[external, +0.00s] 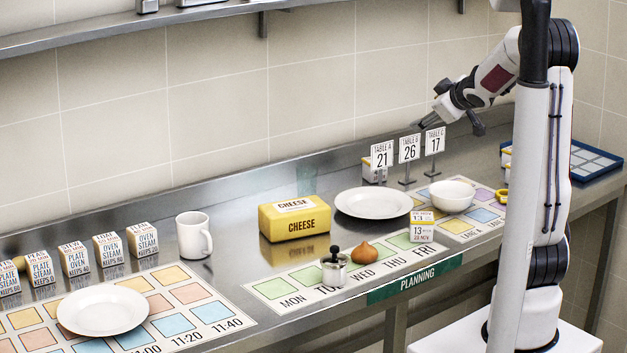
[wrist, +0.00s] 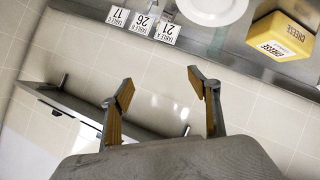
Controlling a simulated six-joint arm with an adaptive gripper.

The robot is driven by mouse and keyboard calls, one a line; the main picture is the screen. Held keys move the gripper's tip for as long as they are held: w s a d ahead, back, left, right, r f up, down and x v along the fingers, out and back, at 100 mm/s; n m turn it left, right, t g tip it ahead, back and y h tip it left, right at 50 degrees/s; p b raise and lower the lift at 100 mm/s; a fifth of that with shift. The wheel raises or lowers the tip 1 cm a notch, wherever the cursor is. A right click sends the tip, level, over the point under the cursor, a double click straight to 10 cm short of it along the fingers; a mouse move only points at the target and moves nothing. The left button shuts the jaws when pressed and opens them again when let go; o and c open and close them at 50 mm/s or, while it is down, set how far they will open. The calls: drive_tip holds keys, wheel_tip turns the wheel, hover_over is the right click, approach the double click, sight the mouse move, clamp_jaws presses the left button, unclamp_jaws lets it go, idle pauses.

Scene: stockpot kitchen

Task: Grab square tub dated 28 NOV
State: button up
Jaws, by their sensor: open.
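A small white-and-yellow square tub (external: 422,227) stands at the front edge of the counter, by the FRI square. Its label shows a 13 and a NOV date too small to read surely. Another small tub (external: 372,171) is partly hidden behind the TABLE A sign, and one more (external: 506,158) is partly hidden by my arm; I cannot read a date on either. My gripper (external: 452,126) is high above the back of the counter, near the table signs. In the wrist view my gripper (wrist: 164,90) is open and empty, with no tub between the fingers.
Table signs (external: 409,150) stand below my gripper. A white plate (external: 373,203), bowl (external: 452,195), yellow cheese box (external: 294,218), onion (external: 364,253) and metal pot (external: 334,268) are on the counter. Label boxes (external: 75,259) and a mug (external: 193,236) are left. A blue tray (external: 597,160) is right.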

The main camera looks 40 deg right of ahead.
drive_tip(key=w+d+f+n+y, duration=0.2)
drive_tip(key=w+f+n+y, duration=0.15)
drive_tip(key=f, duration=0.25)
drive_tip(key=n+g+y, duration=0.3)
drive_tip(key=y, duration=0.8)
approach(429, 216)
drive_tip(key=shift+h, duration=0.25)
drive_tip(key=x, duration=0.4)
drive_tip(key=shift+w+a, duration=0.15)
drive_tip(key=shift+a, duration=0.1)
drive_tip(key=shift+s+f+m, duration=0.25)
drive_tip(key=shift+f, duration=0.4)
drive_tip(key=shift+x, duration=1.3)
drive_tip(key=shift+w, duration=0.1)
